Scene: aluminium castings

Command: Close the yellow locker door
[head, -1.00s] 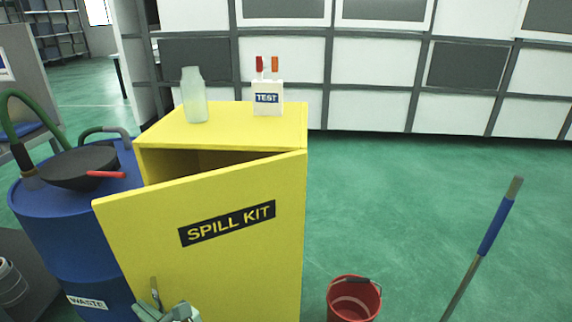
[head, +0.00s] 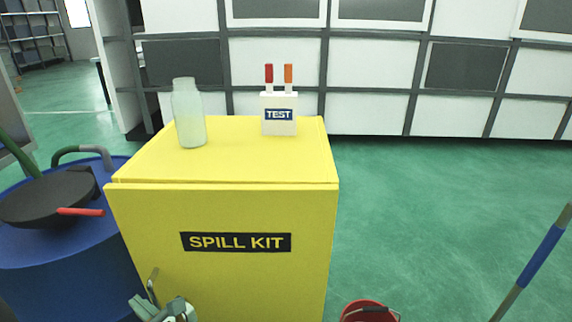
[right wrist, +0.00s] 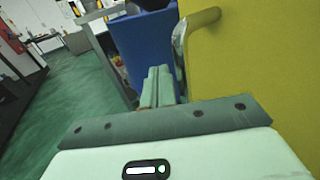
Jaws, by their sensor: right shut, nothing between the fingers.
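The yellow locker (head: 235,155) stands in the middle of the head view. Its door (head: 215,212), with a black SPILL KIT label (head: 235,242), lies flush or almost flush with the front; only a thin dark seam shows along the top. The door handle (head: 152,284) is low on the left side. My right gripper (head: 163,311) is shut and empty beside the handle, partly cut off by the lower edge. In the right wrist view its fingers (right wrist: 158,88) are together, left of the handle (right wrist: 203,22) and the yellow door face (right wrist: 255,60). I cannot tell whether they touch the door.
A cloudy bottle (head: 189,115) and a white TEST holder (head: 279,118) stand on the locker top. A blue drum (head: 60,225) with a black funnel (head: 45,200) is close on the left. A red bucket (head: 368,311) and a pole (head: 540,255) are right.

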